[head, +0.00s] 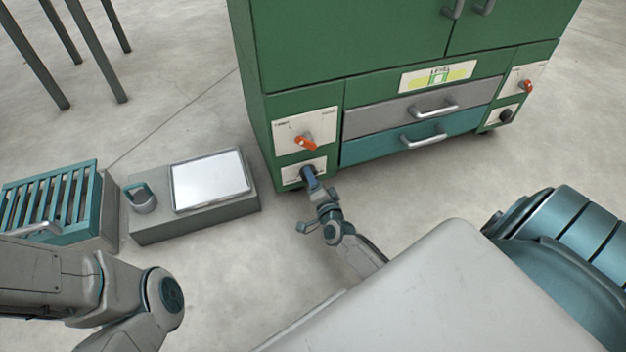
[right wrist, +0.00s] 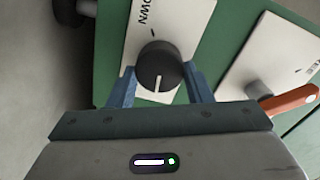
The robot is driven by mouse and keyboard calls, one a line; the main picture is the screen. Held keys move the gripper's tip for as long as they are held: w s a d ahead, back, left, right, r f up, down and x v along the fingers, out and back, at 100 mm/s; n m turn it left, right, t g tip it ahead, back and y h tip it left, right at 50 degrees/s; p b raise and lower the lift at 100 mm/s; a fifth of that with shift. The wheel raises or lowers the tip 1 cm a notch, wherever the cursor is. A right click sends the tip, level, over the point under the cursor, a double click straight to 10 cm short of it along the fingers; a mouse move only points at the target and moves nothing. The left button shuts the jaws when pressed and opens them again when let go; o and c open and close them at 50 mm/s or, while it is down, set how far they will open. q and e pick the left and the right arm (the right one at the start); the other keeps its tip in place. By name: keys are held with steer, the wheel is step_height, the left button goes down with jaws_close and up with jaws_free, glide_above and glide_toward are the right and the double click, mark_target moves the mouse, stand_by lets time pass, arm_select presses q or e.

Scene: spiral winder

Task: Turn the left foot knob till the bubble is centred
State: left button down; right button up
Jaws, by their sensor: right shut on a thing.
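The left foot knob (right wrist: 158,62) is a dark round knob with a white line, on a white plate lettered "DOWN" in the right wrist view. The blue fingers of my right gripper (right wrist: 161,84) are on both sides of it, shut on it. In the head view my right gripper (head: 308,173) reaches the lower left plate of the green cabinet and hides most of the knob. The level panel (head: 438,76) above the drawers has a yellow-green vial with green marks; the bubble's exact place is too small to tell. My left arm shows at lower left, its gripper out of view.
An orange-red handle (head: 305,142) sticks out just above the left knob. A second dark knob (head: 506,116) and red handle (head: 527,86) are on the cabinet's right. A grey box (head: 195,224) and a teal slatted crate (head: 95,190) stand left.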

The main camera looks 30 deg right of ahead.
stand_by(0.3)
steer(key=o, duration=1)
steer(key=shift+s, duration=0.1)
steer(key=shift+p+v, duration=1.45)
steer(key=shift+v, duration=3.9)
steer(key=shift+r, duration=0.1)
